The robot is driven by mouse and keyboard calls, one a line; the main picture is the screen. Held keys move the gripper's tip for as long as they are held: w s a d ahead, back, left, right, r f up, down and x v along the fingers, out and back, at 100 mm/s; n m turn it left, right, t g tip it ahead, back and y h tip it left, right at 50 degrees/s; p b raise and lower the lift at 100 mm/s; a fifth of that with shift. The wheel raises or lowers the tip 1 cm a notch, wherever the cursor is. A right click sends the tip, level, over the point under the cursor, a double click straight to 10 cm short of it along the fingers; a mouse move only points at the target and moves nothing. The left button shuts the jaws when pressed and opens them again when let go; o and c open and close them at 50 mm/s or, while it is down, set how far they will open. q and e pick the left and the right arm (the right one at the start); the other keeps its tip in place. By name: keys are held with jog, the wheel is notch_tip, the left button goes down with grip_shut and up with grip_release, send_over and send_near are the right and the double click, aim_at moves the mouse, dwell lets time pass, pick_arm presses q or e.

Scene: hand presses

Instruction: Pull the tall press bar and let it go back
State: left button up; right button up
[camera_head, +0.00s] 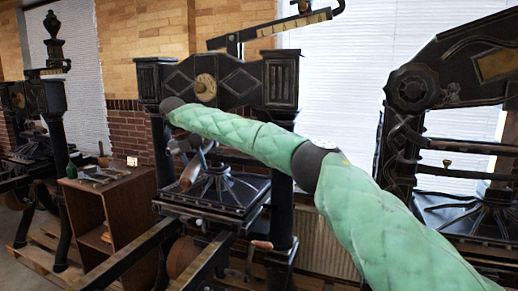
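The middle hand press (281,80) is black iron with a brass round plate. My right arm, in green padded sleeve, comes in from the lower right and crosses in front of the press. Dark grey parts of my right gripper (184,143) show below its wrist, close to the upper end of the handle. I cannot tell whether the fingers touch or close on the bar. My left gripper is not in view.
A wooden cabinet (117,214) with tools on top stands left of the press. Another press (40,105) is at the far left and a larger one (470,70) at the right. The press rails (130,255) reach toward me at the bottom.

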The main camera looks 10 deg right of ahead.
jog(key=o, duration=2)
jog(key=shift+a+r, duration=0.1)
jog(key=shift+r, duration=0.2)
jog(key=s+r+p, duration=0.1)
jog(key=r, duration=0.1)
jog(key=a+r+p, duration=0.1)
jog(key=r, duration=0.1)
jog(key=s+a+r+p, duration=0.1)
jog(key=r+p, duration=0.1)
jog(key=shift+s+a+r, duration=0.2)
jog(key=shift+s+r, duration=0.1)
jog(key=shift+r, duration=0.1)
jog(key=s+r+b, duration=0.1)
jog(key=s+r, duration=0.1)
jog(key=s, duration=0.6)
jog(key=s+a+r, duration=0.1)
jog(key=s+r, duration=0.1)
jog(key=s, duration=0.7)
jog(key=shift+r+b, duration=0.35)
jog(key=shift+b, duration=0.05)
jog(key=shift+w+a, duration=0.1)
